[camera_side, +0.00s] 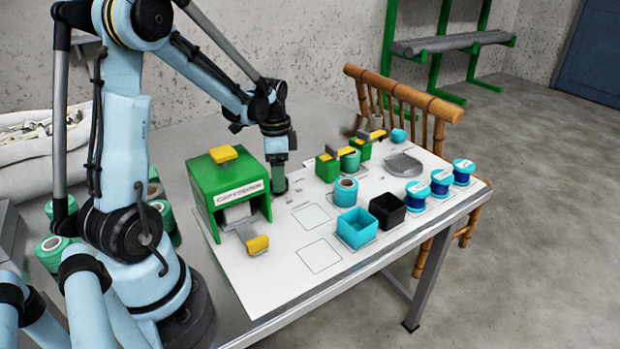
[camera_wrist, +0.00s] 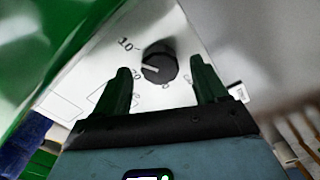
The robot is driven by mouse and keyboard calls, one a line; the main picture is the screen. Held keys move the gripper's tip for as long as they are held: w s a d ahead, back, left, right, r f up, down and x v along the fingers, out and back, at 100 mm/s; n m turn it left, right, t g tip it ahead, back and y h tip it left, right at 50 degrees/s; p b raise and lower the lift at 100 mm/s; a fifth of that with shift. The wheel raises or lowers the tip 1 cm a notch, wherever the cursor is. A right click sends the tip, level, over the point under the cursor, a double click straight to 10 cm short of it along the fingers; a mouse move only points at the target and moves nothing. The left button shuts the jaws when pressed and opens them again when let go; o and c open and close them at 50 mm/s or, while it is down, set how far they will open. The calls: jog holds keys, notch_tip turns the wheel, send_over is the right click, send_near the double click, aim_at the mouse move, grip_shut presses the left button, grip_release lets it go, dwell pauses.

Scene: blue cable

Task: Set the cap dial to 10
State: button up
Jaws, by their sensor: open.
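The cap dial (camera_wrist: 161,60) is a dark round knob on a white panel in the wrist view. My gripper (camera_wrist: 161,66) is open, with one green finger on each side of the knob and visible gaps between. In the side view my gripper (camera_side: 281,178) points down beside the green machine, largely hiding the dial.
A green box-shaped machine (camera_side: 205,185) with a yellow top block stands close left of my gripper. To the right are small green blocks with yellow levers (camera_side: 327,167), a teal spool (camera_side: 345,191), a cyan bin (camera_side: 357,230), a black bin (camera_side: 388,210) and blue spools (camera_side: 441,181).

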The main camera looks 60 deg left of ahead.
notch_tip(320, 180, up, 10)
jog(key=shift+r, duration=0.2)
jog(key=shift+d, duration=0.1)
dwell(0.4)
jog(key=s+d+n+t, duration=0.3)
jog(key=d+n+t, duration=0.2)
jog(key=d, duration=1.4)
jog(key=shift+s+t, duration=0.2)
jog(key=shift+t, duration=0.9)
